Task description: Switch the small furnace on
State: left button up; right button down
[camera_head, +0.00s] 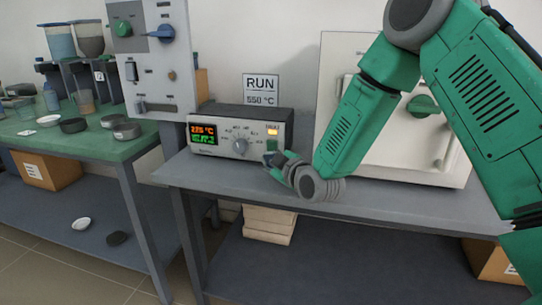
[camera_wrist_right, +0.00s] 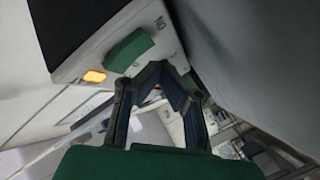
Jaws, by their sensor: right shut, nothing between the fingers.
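A control box (camera_head: 241,147) stands on the grey bench, with a lit orange and green display (camera_head: 203,134) and a grey dial (camera_head: 240,145). At its right end are a glowing amber lamp (camera_head: 272,132) and a green switch (camera_head: 271,145). In the wrist view the amber lamp (camera_wrist_right: 93,76) glows beside the green switch (camera_wrist_right: 129,50). My right gripper (camera_head: 274,161) is shut and empty, its fingertips close to the switch; I cannot tell whether they touch. A pale furnace (camera_head: 339,63) with a green handle (camera_head: 422,106) stands behind my right arm, partly hidden. My left gripper is not in view.
A RUN 550 °C sign (camera_head: 261,89) is on the wall behind the box. A grey panel with knobs (camera_head: 153,60) stands to the left. A green table (camera_head: 85,144) holds several dishes. The bench front (camera_head: 225,181) before the box is clear.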

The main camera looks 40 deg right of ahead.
jog(key=shift+s+a+r+p, duration=0.2)
jog(key=shift+s+a+p, duration=0.05)
jog(key=shift+s+a, duration=0.65)
jog(key=shift+s+a+r+p, duration=0.15)
jog(key=shift+s+a+p, duration=0.1)
jog(key=shift+s+a, duration=0.6)
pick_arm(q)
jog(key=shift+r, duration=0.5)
pick_arm(e)
jog(key=shift+w+a, duration=0.15)
